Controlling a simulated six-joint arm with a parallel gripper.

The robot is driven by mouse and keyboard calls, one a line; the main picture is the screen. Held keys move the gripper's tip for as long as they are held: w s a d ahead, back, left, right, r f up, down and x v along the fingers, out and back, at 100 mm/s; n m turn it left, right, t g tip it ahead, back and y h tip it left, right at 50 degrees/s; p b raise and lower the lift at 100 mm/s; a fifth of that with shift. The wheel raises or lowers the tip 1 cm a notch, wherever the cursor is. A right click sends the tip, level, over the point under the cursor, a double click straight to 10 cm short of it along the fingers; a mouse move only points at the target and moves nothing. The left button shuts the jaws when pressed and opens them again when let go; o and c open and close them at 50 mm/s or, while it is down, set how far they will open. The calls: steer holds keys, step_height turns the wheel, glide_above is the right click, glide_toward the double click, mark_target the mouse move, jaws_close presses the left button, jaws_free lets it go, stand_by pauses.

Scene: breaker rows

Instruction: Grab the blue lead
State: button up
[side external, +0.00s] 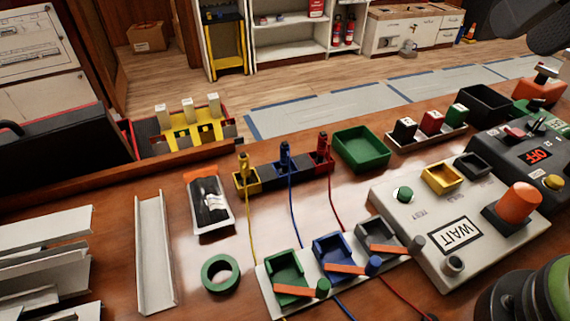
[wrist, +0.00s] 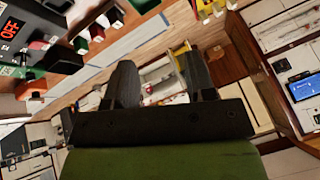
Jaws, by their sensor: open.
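The blue lead has a blue plug (side external: 285,156) standing upright in the blue slot of a dark rack on the wooden bench. Its thin blue wire (side external: 293,212) runs down toward the blue open-topped block (side external: 333,249) at the front; more blue wire shows below that block. My gripper (wrist: 160,84) shows in the wrist view with its two dark fingers spread apart and nothing between them. That view looks out across the room, and the blue lead is not visible in it. Blurred dark shapes at the top right of the side view may be part of my arm.
A yellow plug (side external: 243,170) and a red plug (side external: 322,148) stand on either side in the same rack. A green tray (side external: 362,149) lies behind right. A grey control box with a WAIT label (side external: 456,233) stands right. Green tape (side external: 220,273) lies front left.

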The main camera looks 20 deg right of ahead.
steer(key=w+a+f+n, duration=0.1)
steer(key=w+a+f, duration=0.15)
steer(key=w, duration=0.45)
steer(key=n+g+h, duration=0.2)
glide_toward(285, 143)
steer(key=x, duration=0.4)
steer(key=shift+s+a+f, duration=0.1)
steer(key=shift+s+f, duration=0.05)
steer(key=shift+f, duration=0.15)
steer(key=shift+x, duration=3.05)
steer(key=shift+r, duration=0.1)
jaws_close()
